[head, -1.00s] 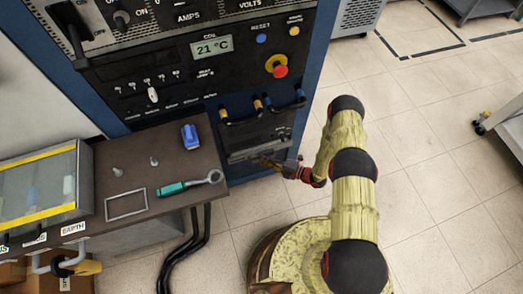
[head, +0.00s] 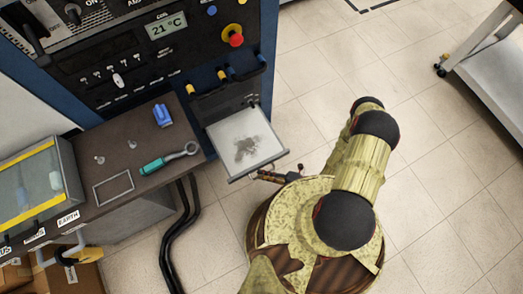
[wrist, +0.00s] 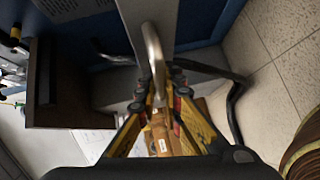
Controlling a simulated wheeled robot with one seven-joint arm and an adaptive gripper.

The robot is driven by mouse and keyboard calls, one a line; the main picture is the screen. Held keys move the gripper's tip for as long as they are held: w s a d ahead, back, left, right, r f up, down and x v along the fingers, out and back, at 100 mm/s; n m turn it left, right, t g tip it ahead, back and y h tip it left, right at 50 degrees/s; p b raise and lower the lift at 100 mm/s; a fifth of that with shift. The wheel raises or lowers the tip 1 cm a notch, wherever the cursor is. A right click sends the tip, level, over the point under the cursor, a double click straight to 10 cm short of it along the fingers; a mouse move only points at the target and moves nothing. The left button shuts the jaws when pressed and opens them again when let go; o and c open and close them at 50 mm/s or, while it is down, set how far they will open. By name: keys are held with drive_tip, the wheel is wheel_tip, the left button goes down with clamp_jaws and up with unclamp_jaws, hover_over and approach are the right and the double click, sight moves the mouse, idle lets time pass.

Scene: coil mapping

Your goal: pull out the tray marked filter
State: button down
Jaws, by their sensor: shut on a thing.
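The filter tray (head: 222,132) sticks well out of the lower front of the blue cabinet in the head view. Its floor is pale with a dark grey patch (head: 246,148). No filter marking is readable. My gripper (head: 266,175) is at the tray's front edge. In the wrist view my gripper (wrist: 159,92) is shut on a curved metal handle (wrist: 153,52), with a finger on each side of it. The tray's front panel (wrist: 150,14) shows behind the handle.
A dark bench (head: 130,160) left of the tray carries a blue object (head: 162,115) and a teal-handled wrench (head: 168,159). Black cables (head: 175,235) run down to the floor. A grey cart (head: 490,70) stands at the right. Tiled floor between is clear.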

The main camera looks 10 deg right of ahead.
drive_tip(key=shift+s+d, duration=0.2)
drive_tip(key=shift+s, duration=0.35)
drive_tip(key=c, duration=1.9)
unclamp_jaws()
